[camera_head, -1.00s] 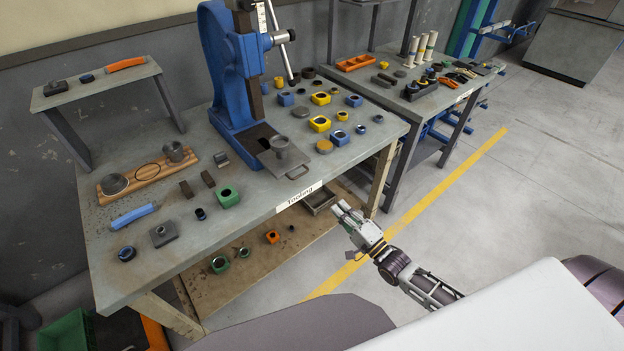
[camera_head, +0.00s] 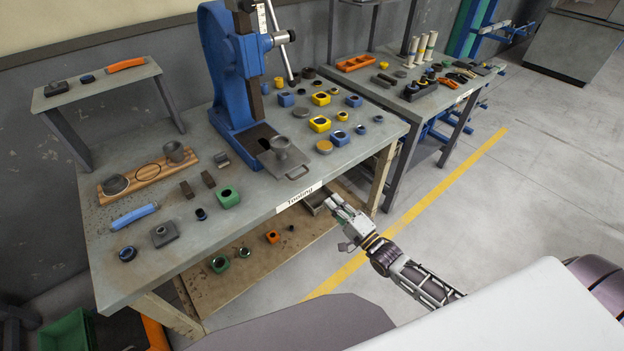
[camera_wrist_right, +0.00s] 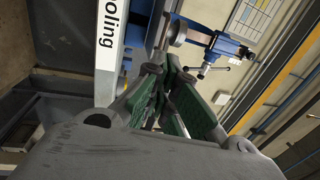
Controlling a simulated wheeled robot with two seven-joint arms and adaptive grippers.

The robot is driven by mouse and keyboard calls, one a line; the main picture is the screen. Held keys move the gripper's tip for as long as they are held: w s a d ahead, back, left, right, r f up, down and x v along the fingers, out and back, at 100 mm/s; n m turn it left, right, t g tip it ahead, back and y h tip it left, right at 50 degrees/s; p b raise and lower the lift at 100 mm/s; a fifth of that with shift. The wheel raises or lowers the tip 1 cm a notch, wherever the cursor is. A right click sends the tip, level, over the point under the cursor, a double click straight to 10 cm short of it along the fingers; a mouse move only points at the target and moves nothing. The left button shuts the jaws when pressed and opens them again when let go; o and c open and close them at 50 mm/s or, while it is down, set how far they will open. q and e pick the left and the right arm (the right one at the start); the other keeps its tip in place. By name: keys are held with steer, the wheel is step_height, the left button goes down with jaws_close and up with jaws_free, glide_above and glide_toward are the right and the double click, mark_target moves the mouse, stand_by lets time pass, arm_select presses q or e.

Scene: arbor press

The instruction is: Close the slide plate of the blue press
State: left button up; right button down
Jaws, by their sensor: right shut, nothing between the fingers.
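The blue press (camera_head: 232,75) stands at the back of the workbench. A grey stepped round part (camera_head: 281,150) stands on the plate. My right gripper (camera_head: 337,202) is shut and empty, in front of the bench edge, to the right of and nearer than the plate handle, apart from it. In the right wrist view, its green-padded fingers (camera_wrist_right: 160,82) point toward the press (camera_wrist_right: 228,48). My left gripper is not in view.
The workbench (camera_head: 240,225) carries a wooden holder (camera_head: 148,173), a blue-handled tool (camera_head: 134,216) and several small blocks and rings left of the plate. Yellow and blue parts stand to its right. A lower shelf (camera_head: 225,285) is under the bench. Open floor lies right of my gripper.

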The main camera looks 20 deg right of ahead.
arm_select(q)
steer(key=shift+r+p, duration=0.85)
arm_select(e)
glide_toward(299, 168)
steer(key=shift+r+x, duration=0.2)
steer(key=shift+x, duration=0.65)
steer(key=shift+r+x, duration=0.2)
steer(key=shift+x, duration=0.65)
steer(key=shift+d, duration=0.15)
